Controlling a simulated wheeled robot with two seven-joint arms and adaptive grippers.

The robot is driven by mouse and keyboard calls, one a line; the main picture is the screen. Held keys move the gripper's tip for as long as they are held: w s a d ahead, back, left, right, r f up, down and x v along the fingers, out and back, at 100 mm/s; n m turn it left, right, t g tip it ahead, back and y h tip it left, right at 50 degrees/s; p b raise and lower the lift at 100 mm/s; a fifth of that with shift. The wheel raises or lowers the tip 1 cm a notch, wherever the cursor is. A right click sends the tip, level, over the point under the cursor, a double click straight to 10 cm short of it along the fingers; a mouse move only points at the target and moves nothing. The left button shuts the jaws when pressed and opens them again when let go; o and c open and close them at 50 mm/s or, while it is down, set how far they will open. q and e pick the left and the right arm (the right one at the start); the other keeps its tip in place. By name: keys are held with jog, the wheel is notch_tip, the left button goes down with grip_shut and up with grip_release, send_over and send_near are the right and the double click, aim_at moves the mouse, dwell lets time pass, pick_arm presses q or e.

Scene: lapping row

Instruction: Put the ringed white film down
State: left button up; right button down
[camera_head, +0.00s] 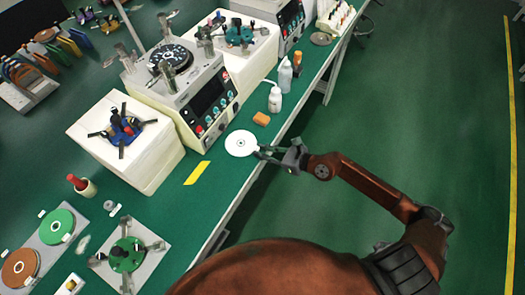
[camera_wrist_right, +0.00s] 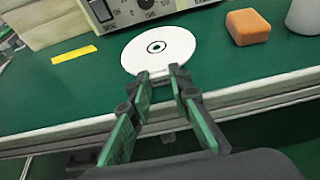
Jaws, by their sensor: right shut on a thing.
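The ringed white film (camera_head: 241,143) is a round white disc with a small dark ring at its centre. In the right wrist view the film (camera_wrist_right: 160,47) lies flat-looking just ahead of the fingertips, over or on the green bench top; I cannot tell whether it touches. My right gripper (camera_head: 262,152) comes in from the bench's front edge and is shut on the near rim of the film. Its fingertips also show in the right wrist view (camera_wrist_right: 161,75). My left gripper is in neither view.
An orange block (camera_head: 261,119) and white bottles (camera_head: 275,99) stand right of the film. A machine (camera_head: 190,95) with a control panel stands behind it. A yellow strip (camera_head: 197,173) lies left on the bench. Green bench top around the film is clear.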

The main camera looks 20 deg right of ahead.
jog(key=shift+f, duration=0.15)
jog(key=c, duration=1.8)
grip_release()
jog(key=shift+o, duration=0.2)
jog(key=shift+d+r, duration=0.1)
jog(key=shift+r, duration=0.1)
jog(key=v, duration=1.2)
